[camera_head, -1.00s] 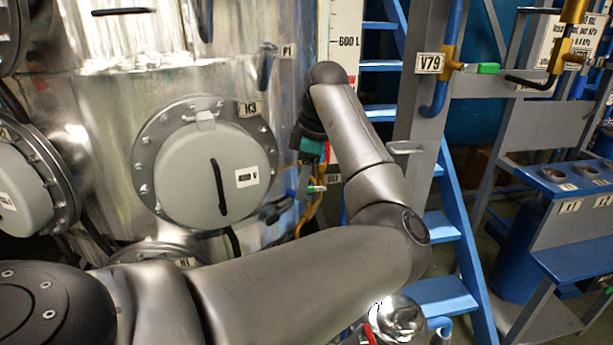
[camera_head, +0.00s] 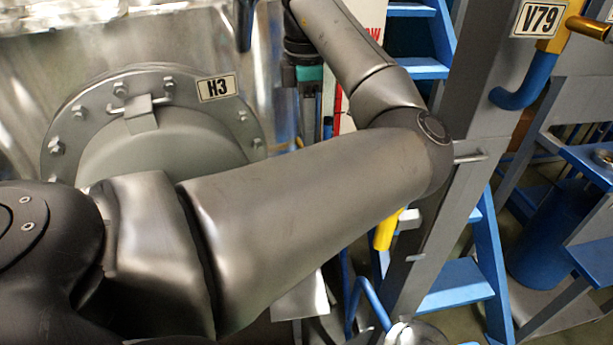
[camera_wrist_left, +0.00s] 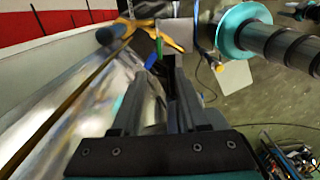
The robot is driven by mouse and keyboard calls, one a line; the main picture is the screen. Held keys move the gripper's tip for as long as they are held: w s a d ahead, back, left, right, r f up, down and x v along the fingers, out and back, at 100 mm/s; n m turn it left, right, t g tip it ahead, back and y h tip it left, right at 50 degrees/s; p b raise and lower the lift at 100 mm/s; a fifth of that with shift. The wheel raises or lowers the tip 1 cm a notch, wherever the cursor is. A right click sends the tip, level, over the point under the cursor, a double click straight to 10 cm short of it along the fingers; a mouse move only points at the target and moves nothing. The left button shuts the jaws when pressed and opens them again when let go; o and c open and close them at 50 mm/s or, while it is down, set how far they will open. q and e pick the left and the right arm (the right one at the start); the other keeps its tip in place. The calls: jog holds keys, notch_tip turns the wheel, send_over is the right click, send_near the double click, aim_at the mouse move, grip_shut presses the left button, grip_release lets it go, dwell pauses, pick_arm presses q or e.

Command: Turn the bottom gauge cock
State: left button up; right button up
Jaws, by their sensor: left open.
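My left gripper (camera_head: 308,115) points down beside the metal vessel in the head view, partly behind my own arm. In the left wrist view its two fingers (camera_wrist_left: 160,85) are apart with nothing gripped between them. Just beyond the fingertips is what looks like the bottom gauge cock, with a brass body (camera_wrist_left: 142,23) and a small blue-green lever (camera_wrist_left: 152,61). The lever appears between or just past the tips; I cannot tell whether they touch it. A thin brownish gauge tube (camera_wrist_left: 75,92) runs from the brass body to the lower left. In the head view the cock is hidden.
The vessel's H3 manhole (camera_head: 150,115) is left of the gripper. A grey post (camera_head: 450,180) and blue stairs (camera_head: 455,285) stand to the right. A yellow handle (camera_head: 387,230) shows below my arm. A dark ribbed cylinder (camera_wrist_left: 285,45) is at the wrist view's upper right.

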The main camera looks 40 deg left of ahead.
pick_arm(q)
notch_tip(320, 180, down, 6)
jog(key=shift+f+b, duration=0.2)
jog(key=shift+b, duration=0.55)
notch_tip(320, 180, down, 5)
jog(key=shift+f+b, duration=0.15)
jog(key=shift+b, duration=0.55)
jog(key=shift+f, duration=0.45)
pick_arm(e)
jog(key=shift+t, duration=0.4)
jog(key=w+f, duration=0.1)
jog(key=w+d+f, duration=0.2)
jog(key=w, duration=0.1)
jog(key=shift+s, duration=0.1)
pick_arm(q)
grip_shut()
pick_arm(e)
jog(key=shift+s+f, duration=0.1)
jog(key=shift+s, duration=0.05)
